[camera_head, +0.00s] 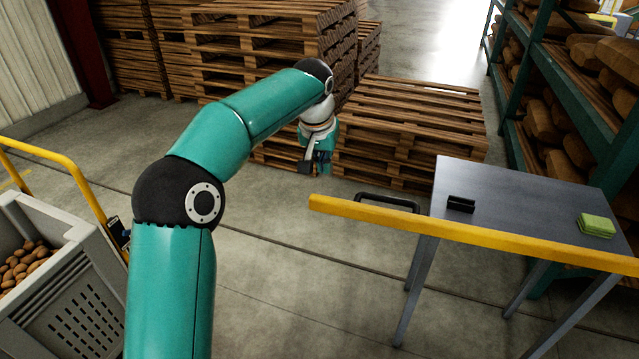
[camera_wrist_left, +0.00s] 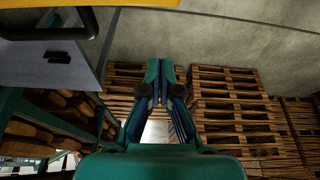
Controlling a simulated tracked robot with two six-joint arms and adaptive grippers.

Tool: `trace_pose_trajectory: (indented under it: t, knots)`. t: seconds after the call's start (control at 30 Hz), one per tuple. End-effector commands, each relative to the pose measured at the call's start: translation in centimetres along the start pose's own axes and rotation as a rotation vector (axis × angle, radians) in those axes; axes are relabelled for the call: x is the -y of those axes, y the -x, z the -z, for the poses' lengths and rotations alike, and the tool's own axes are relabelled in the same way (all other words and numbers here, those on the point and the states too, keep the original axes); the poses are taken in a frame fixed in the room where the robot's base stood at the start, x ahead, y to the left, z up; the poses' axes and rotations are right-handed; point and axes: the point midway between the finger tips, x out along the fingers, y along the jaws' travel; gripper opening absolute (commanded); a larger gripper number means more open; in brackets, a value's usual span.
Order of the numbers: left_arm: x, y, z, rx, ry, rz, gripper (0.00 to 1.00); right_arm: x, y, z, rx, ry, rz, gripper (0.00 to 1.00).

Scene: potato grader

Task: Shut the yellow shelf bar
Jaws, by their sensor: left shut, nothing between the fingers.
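The yellow shelf bar (camera_head: 470,233) runs from the middle of the head view to the right edge, in front of the grey table, and its left end is free. In the left wrist view the bar (camera_wrist_left: 90,4) crosses the top left corner. My right gripper is in neither view.
Wooden pallets (camera_head: 410,125) are stacked behind. A grey crate (camera_head: 70,290) of potatoes is at left. The floor left of the table is clear.

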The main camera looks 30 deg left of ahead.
Motion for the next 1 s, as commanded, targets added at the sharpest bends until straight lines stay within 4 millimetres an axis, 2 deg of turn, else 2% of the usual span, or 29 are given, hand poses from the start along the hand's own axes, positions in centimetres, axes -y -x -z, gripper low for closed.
trace_pose_trajectory:
  t: [0.1,0.2,0.53,1.0]
  knots:
    - [0.1,-2.8,-0.1,0.006,0.000,0.002,0.00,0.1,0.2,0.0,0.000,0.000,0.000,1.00]
    - [0.2,-4.2,-0.3,0.002,0.001,0.001,0.00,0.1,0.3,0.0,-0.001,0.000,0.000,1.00]
    - [0.2,-2.9,-3.4,0.000,0.002,0.001,0.00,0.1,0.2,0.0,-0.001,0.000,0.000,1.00]
    - [0.2,-2.8,-3.9,0.000,0.002,0.001,0.00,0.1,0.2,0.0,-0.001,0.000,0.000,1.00]
